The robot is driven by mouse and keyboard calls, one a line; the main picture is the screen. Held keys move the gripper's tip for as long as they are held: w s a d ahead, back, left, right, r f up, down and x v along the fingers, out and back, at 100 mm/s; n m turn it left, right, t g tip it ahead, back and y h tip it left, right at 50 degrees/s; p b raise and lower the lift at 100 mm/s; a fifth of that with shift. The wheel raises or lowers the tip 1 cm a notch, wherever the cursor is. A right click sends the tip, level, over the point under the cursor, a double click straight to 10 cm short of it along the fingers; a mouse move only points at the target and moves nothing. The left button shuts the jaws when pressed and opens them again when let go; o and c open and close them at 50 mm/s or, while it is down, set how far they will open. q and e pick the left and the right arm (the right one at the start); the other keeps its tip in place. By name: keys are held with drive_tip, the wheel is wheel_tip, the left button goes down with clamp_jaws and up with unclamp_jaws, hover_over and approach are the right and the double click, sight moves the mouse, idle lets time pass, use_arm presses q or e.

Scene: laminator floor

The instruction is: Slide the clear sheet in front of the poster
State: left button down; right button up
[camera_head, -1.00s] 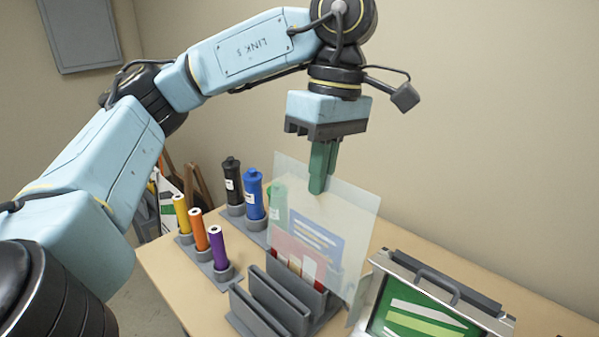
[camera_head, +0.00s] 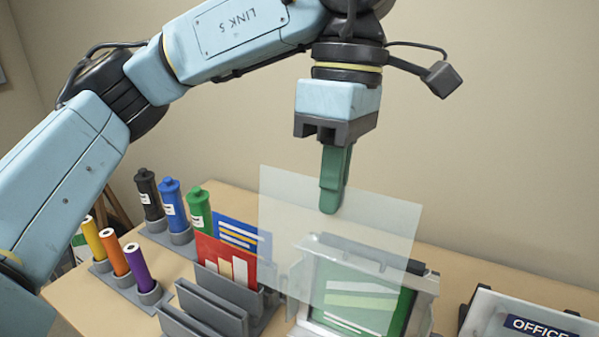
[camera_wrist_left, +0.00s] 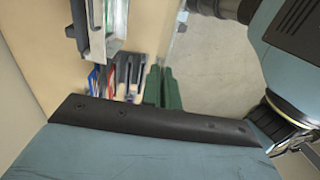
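The clear sheet (camera_head: 285,218) hangs upright from my left gripper (camera_head: 332,205), whose green fingers are shut on its top edge. The poster (camera_head: 352,296) is green with white and pale green bands and sits in a grey frame (camera_head: 428,287) with a handle. In the head view the sheet overlaps the frame and most of the poster, which show through it. I cannot tell how far apart sheet and frame are. The green fingers (camera_wrist_left: 163,88) also show in the left wrist view. My right gripper is in neither view.
A grey slotted rack (camera_head: 205,312) holds a red card (camera_head: 225,262) and a blue card (camera_head: 240,232). Several bottles and coloured tubes (camera_head: 137,262) stand in grey holders at the left. An "OFFICE" sign holder (camera_head: 530,318) stands at the right.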

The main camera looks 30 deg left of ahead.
use_arm(q)
drive_tip(key=d, duration=0.2)
drive_tip(key=shift+d, duration=0.3)
drive_tip(key=w+f+p, duration=0.2)
drive_tip(key=w+p, duration=0.6)
drive_tip(key=w, duration=0.9)
drive_tip(key=shift+w+a+f+p, duration=0.15)
drive_tip(key=shift+w+a+p, duration=0.05)
drive_tip(key=shift+w+p, duration=0.1)
drive_tip(key=shift+s+d, duration=0.1)
drive_tip(key=shift+f, duration=0.35)
idle(0.7)
drive_tip(key=shift+s+f+b, duration=0.15)
drive_tip(key=shift+f+b, duration=0.35)
drive_tip(key=shift+f, duration=0.25)
drive_tip(key=shift+s+f+b, duration=0.15)
drive_tip(key=shift+f+b, duration=0.3)
drive_tip(key=shift+f, duration=0.25)
